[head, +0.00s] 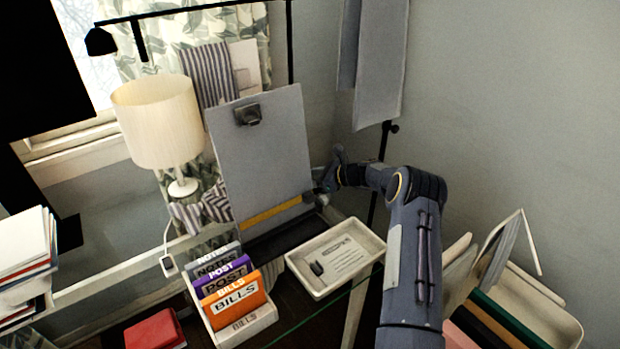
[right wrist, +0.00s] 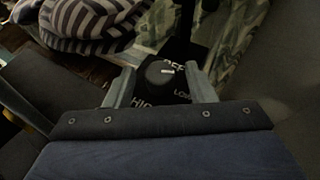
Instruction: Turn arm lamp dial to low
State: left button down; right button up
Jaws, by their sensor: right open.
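The black arm lamp (head: 100,42) reaches across the top left of the head view. Its round dark dial (right wrist: 159,75) shows in the right wrist view, on a black base with white OFF, LOW and HIGH lettering. A short white mark sits on the dial's right part, towards the space between OFF and LOW; its exact setting is hard to tell. My right gripper (right wrist: 160,68) is open, one finger on each side of the dial; I cannot tell whether they touch it. In the head view my right gripper (head: 330,178) is partly hidden at the clipboard's right edge. My left gripper is out of view.
A large grey clipboard (head: 260,150) stands left of my right gripper. A cream table lamp (head: 158,120), a bills sorter (head: 240,325) and a white tray (head: 348,232) are on the desk. Striped cloth (right wrist: 90,25) lies near the dial. A file rack (head: 540,310) stands right of my arm.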

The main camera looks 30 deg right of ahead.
jog(key=c, duration=1)
jog(key=shift+o, duration=0.2)
jog(key=shift+a+f+m+t+h+b, duration=0.1)
jog(key=shift+m+t+h+b, duration=0.7)
jog(key=shift+m+h+b, duration=0.3)
jog(key=shift+s+a+m+h+b, duration=0.1)
jog(key=shift+m+h+b, duration=0.3)
jog(key=shift+b, duration=0.05)
jog(key=o, duration=1)
jog(key=shift+c, duration=0.2)
jog(key=shift+b+v, duration=0.4)
jog(key=shift+v, duration=3.6)
